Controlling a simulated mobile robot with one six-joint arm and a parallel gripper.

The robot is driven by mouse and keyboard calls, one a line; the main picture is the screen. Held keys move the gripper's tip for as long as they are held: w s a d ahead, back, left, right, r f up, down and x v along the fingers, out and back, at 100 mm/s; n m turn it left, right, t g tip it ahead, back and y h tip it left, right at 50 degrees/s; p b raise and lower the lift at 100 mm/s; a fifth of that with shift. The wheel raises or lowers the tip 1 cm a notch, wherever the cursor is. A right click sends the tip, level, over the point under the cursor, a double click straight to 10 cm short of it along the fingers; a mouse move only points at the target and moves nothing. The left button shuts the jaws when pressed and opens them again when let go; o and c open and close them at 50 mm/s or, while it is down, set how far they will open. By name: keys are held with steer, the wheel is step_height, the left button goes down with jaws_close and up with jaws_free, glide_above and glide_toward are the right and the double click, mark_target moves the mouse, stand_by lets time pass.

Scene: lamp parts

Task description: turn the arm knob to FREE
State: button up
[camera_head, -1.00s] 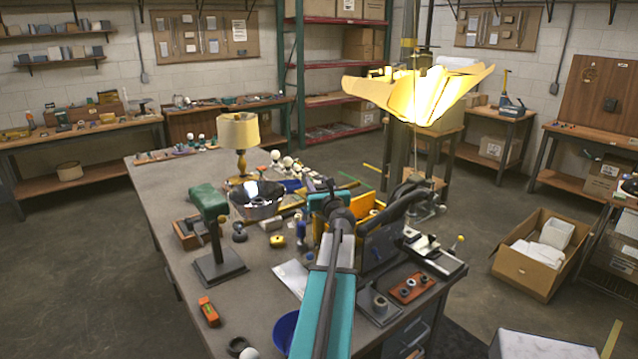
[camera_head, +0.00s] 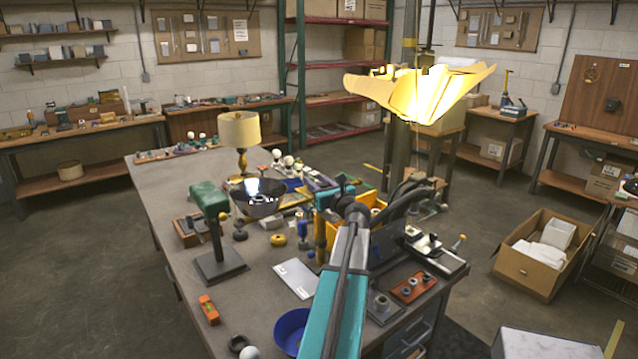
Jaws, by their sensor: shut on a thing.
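My arm reaches from the bottom of the head view to the middle of the bench. Its teal end, my gripper (camera_head: 335,190), is above the cluttered middle of the bench, by a yellow bin (camera_head: 380,196). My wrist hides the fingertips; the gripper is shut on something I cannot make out. No arm knob or FREE mark can be made out. A lamp with a torn, lit yellow shade (camera_head: 425,92) hangs above, behind and to the right of my gripper. A lamp with a cream shade (camera_head: 239,130) stands at the back left of the bench.
The grey bench (camera_head: 160,196) carries many small parts. A green-headed stand (camera_head: 209,197), dark bowl-like shade (camera_head: 258,198), white sheet (camera_head: 295,277) and blue bowl (camera_head: 290,330) lie left of my arm. A cardboard box (camera_head: 540,270) stands on the floor.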

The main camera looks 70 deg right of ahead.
mark_target(322, 187)
steer(key=n+t+y, duration=0.1)
steer(key=y, duration=0.1)
steer(key=n+t+y, duration=0.1)
steer(key=n+y, duration=0.1)
steer(key=a+n+t+y, duration=0.1)
steer(key=n+t+y, duration=0.1)
steer(key=y, duration=0.1)
steer(key=shift+w, duration=0.25)
steer(key=shift+w+a+n+t+y+p, duration=0.15)
steer(key=shift+a+n+y, duration=0.2)
steer(key=shift+n+y, duration=0.65)
steer(key=shift+s+a+n+t+y+p, duration=0.25)
steer(key=shift+n+y, duration=0.35)
steer(key=shift+y, duration=0.7)
steer(key=shift+w+a, duration=0.15)
steer(key=shift+w, duration=0.05)
steer(key=o, duration=1.1)
steer(key=shift+s, duration=0.1)
steer(key=shift+s+b, duration=1.2)
steer(key=shift+s, duration=2.4)
